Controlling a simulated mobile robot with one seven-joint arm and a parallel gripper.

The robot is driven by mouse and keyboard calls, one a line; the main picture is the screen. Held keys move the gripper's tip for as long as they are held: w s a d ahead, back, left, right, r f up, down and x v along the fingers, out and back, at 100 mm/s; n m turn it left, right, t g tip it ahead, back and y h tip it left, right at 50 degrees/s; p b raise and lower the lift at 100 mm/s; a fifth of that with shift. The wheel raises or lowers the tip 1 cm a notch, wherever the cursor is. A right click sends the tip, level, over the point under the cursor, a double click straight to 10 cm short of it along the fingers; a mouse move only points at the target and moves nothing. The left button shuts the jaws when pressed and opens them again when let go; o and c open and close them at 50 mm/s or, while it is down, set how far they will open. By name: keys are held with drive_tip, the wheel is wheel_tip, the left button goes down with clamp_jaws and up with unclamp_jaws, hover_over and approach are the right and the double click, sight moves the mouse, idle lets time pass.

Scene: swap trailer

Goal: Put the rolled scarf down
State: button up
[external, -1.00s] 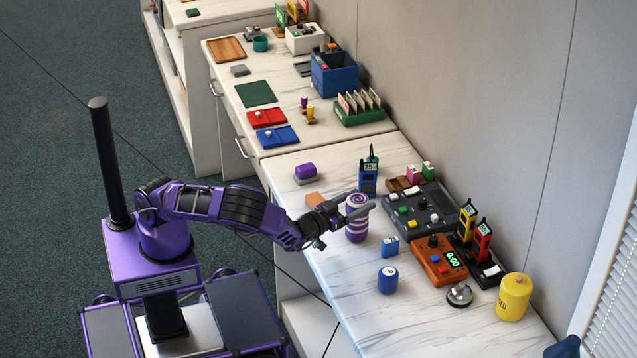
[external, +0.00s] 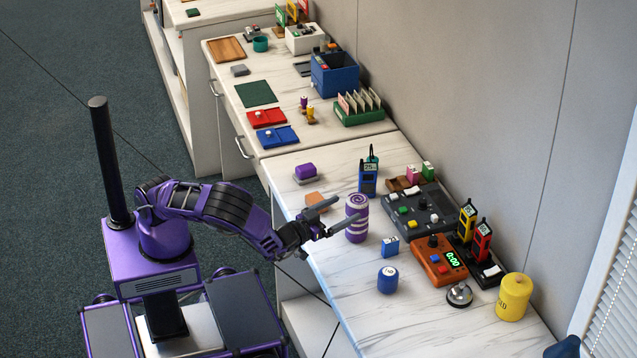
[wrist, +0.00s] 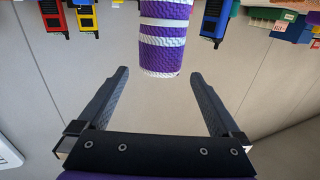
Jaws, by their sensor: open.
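The rolled scarf (external: 357,218) is a purple and white striped roll. It stands upright on the marble-look counter (external: 340,290), near its front edge. It also shows in the wrist view (wrist: 164,50), between and beyond the fingertips. My gripper (external: 333,213) is open and empty, just to the left of the scarf in the external view. Its two dark fingers (wrist: 150,82) are spread wide and apart from the scarf.
A blue radio (external: 368,178) stands behind the scarf. An orange block (external: 316,200) lies to its left.

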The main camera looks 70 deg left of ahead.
drive_tip(key=v, duration=0.6)
idle(0.3)
